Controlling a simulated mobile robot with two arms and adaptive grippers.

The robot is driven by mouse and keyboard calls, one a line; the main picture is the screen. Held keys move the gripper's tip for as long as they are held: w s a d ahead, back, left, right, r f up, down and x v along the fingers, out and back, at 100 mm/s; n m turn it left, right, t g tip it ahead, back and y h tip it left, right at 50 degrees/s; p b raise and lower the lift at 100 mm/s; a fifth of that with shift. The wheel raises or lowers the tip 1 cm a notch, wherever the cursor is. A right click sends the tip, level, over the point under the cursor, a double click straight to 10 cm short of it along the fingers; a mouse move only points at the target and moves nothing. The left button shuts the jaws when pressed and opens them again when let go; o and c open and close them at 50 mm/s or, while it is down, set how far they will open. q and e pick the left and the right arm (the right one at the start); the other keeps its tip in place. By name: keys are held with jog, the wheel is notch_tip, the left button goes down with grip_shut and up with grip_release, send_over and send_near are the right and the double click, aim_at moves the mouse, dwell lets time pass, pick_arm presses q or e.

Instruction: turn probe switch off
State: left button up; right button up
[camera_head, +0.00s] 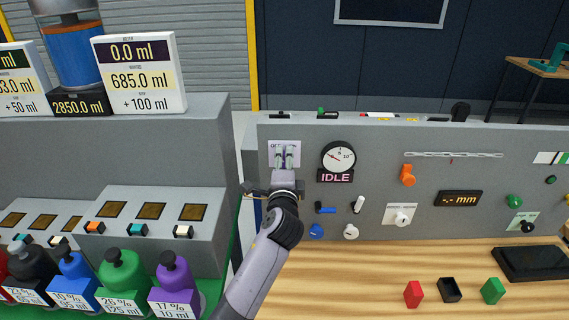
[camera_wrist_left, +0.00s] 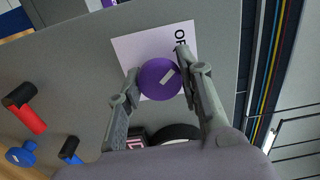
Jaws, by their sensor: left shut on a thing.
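A round purple knob (camera_wrist_left: 158,79) with a short white mark sits on a white label plate (camera_wrist_left: 123,48) on the grey panel. In the left wrist view the mark slants up to the right, and letters starting "OF" show beside the finger. My left gripper (camera_head: 286,154) is at this plate, with one finger on each side of the knob, shut on it. In the head view the fingers hide the knob and part of the plate's lettering (camera_head: 272,146). My right gripper is not in view.
Right of my gripper are a round gauge (camera_head: 338,157), an "IDLE" display (camera_head: 335,176), a blue lever (camera_head: 325,210) and a white lever (camera_head: 358,204). Bottles, including a purple one (camera_head: 174,285), stand at left. Red (camera_head: 413,294), black (camera_head: 449,290) and green (camera_head: 492,291) blocks lie on the wooden bench.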

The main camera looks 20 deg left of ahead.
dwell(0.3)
pick_arm(q)
jog(key=o, duration=1.2)
jog(key=shift+c, duration=0.2)
jog(key=v, duration=1.2)
